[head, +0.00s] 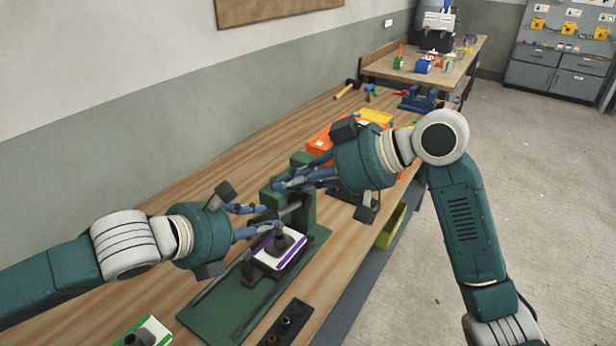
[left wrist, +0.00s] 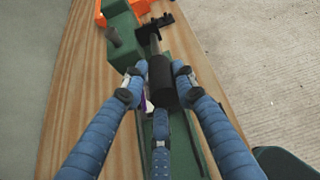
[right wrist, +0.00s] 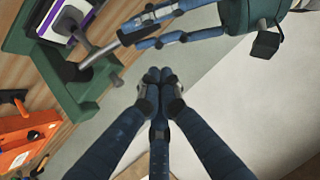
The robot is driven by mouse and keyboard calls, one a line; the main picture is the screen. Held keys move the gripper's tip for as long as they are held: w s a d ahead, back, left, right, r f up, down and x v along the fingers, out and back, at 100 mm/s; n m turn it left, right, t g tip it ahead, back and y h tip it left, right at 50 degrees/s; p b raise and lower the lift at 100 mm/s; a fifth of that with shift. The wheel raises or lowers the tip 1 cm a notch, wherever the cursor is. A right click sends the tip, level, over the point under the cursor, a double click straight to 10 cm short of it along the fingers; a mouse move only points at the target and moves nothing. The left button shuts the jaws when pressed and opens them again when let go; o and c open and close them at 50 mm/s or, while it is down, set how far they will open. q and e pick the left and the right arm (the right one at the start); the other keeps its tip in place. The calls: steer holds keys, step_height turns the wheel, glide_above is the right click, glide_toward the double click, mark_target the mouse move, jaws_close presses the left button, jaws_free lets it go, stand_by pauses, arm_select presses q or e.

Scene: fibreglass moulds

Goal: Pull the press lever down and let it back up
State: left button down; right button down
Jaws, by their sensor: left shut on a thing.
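The green press (head: 303,205) stands on a long green base on the workbench. Its grey lever (head: 291,209) runs from the press to my left gripper (head: 265,217). In the left wrist view, the lever's black grip (left wrist: 162,82) lies between the fingers of my left gripper (left wrist: 155,85), which are shut on it. The right wrist view shows the lever (right wrist: 128,38) too. My right gripper (head: 282,185) is by the press column. Its fingertips (right wrist: 155,78) are together and empty in the right wrist view. A white, purple-edged plate (head: 268,261) with a dark part sits on the base.
A white, green-edged plate (head: 158,326) with a dark part lies front left. A black holder (head: 290,325) lies near the bench edge. An orange bin (head: 322,141) and a yellow bin (head: 375,116) stand behind the press. A hammer (head: 345,91) lies further back.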

arm_select(q)
steer(key=shift+s+d+f, duration=0.15)
steer(key=shift+s+f, duration=0.1)
steer(key=shift+f, duration=0.05)
arm_select(e)
steer(key=a+f, duration=0.3)
steer(key=f, duration=0.2)
steer(key=shift+a, duration=0.15)
steer(key=shift+w+f, duration=0.1)
